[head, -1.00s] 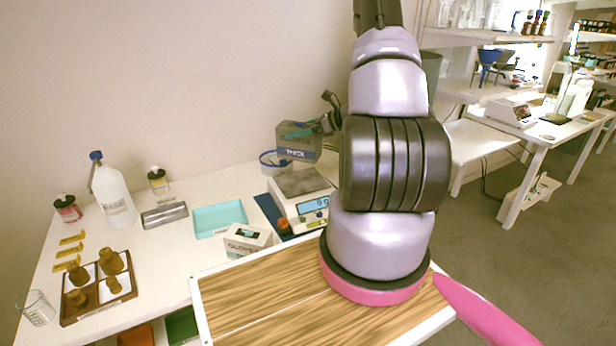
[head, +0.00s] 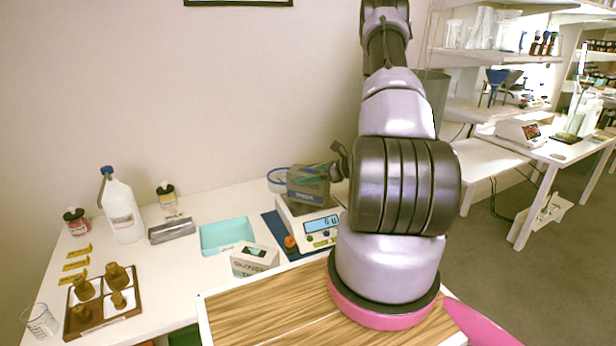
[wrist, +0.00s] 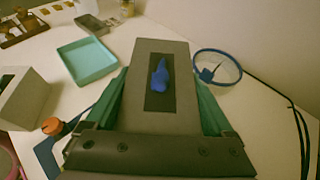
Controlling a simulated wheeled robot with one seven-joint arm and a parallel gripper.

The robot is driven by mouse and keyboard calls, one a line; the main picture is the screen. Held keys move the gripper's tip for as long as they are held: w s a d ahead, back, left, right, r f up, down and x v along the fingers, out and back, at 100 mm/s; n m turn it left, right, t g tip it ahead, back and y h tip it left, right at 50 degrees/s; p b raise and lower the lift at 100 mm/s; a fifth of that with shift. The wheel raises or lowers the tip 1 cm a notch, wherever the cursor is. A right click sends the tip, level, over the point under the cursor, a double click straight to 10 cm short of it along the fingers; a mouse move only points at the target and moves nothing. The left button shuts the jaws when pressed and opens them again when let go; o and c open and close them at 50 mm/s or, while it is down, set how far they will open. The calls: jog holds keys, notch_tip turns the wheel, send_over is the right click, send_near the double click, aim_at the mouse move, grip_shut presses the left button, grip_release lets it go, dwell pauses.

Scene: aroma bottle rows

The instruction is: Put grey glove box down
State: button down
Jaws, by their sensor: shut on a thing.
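The grey glove box (head: 307,188) is in my gripper (head: 318,173), whose green fingers are shut on its two sides. In the head view it appears low over the scale's pan, covering most of it. I cannot tell whether its underside touches the pan. In the wrist view the grey box (wrist: 148,55) lies between the fingers of my gripper (wrist: 162,108), with a blue glove (wrist: 160,78) showing in its dark top opening. The scale (head: 318,238) has a lit display at its front.
A white glove box (head: 254,262) stands left of the scale, behind the wooden board (head: 265,310). A teal tray (head: 227,235) is farther left. A blue-rimmed round container (wrist: 218,67) is close beside the held box.

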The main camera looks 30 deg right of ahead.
grip_release()
jog(key=shift+f, duration=0.15)
jog(key=shift+r, duration=0.2)
jog(key=v, duration=1.2)
jog(key=s+a+r+n+g, duration=0.25)
jog(key=a+r+n, duration=0.35)
jog(key=a+r, duration=0.3)
jog(key=s+a+r+n+g, duration=0.2)
jog(key=a+r+n+g, duration=0.2)
jog(key=a+r+n, duration=0.6)
jog(key=s+a+r+n+t+h, duration=0.2)
jog(key=s+r+n+h, duration=0.1)
jog(key=s+r, duration=0.4)
jog(key=s+a+r+n+t+h, duration=0.1)
jog(key=s+r+n+h, duration=0.3)
jog(key=s+r, duration=0.3)
notch_tip(320, 180, up, 2)
jog(key=shift+s+a+r+n+t, duration=0.2)
jog(key=shift+a+r+n+t, duration=0.05)
jog(key=shift+a+n+t, duration=0.1)
